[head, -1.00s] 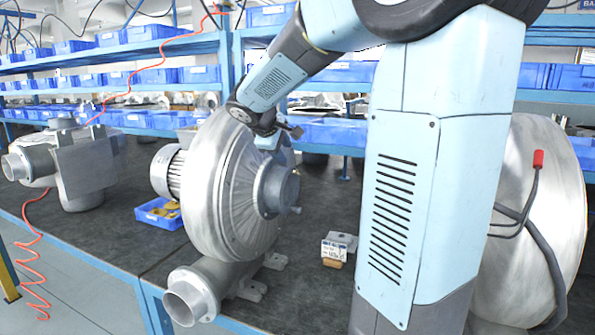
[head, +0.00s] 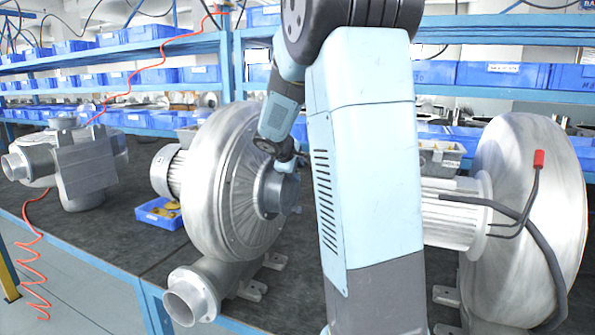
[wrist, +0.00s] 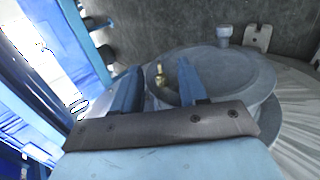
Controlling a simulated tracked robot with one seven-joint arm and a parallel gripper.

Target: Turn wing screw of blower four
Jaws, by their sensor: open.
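A large grey blower (head: 215,190) stands mid-bench in the head view, with a round hub (head: 283,192) on its face. My gripper (head: 288,163) is at the hub's upper edge; its fingers are small and partly hidden there. In the wrist view the hub (wrist: 235,75) lies beyond my gripper (wrist: 159,68), whose two blue fingers are apart. The screw cannot be made out in the head view. No number is readable on the blower.
Another blower (head: 535,210) with a dark cable stands at right, and a grey machine (head: 80,165) at left. A blue bin (head: 160,213) with yellow parts sits beside the middle blower. Shelves of blue boxes (head: 180,75) run behind. The bench front (head: 110,240) at left is clear.

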